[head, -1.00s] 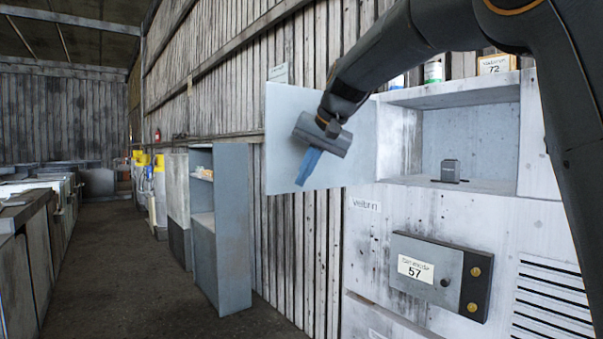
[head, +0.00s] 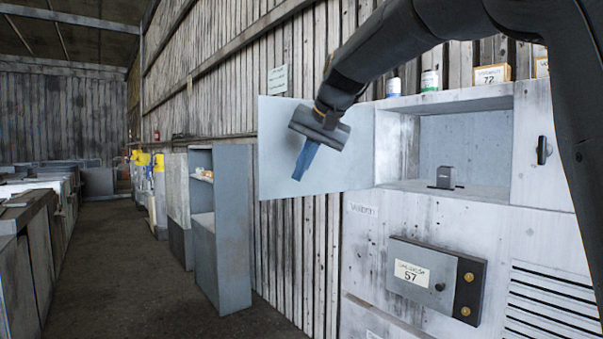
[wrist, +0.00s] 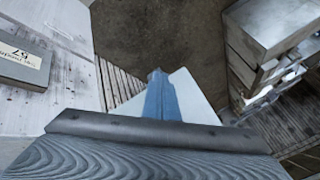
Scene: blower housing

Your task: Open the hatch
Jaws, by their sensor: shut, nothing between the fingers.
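The hatch door (head: 275,150) is a pale grey panel swung wide open to the left of its compartment (head: 462,140) in the head view. The compartment stands exposed, with a small dark block (head: 445,177) on its floor. My gripper (head: 304,164) is in front of the door panel, its blue fingers pointing down and shut with nothing between them. I cannot tell whether the fingers touch the panel. In the wrist view the blue fingers (wrist: 158,95) show in front of a pale panel (wrist: 190,92), which they partly hide.
A labelled grey box (head: 436,278) with brass knobs projects from the housing below the compartment. Bottles and small boxes (head: 492,75) stand on top. A grey shelf cabinet (head: 220,235) is to the left. The floor aisle (head: 120,270) is clear.

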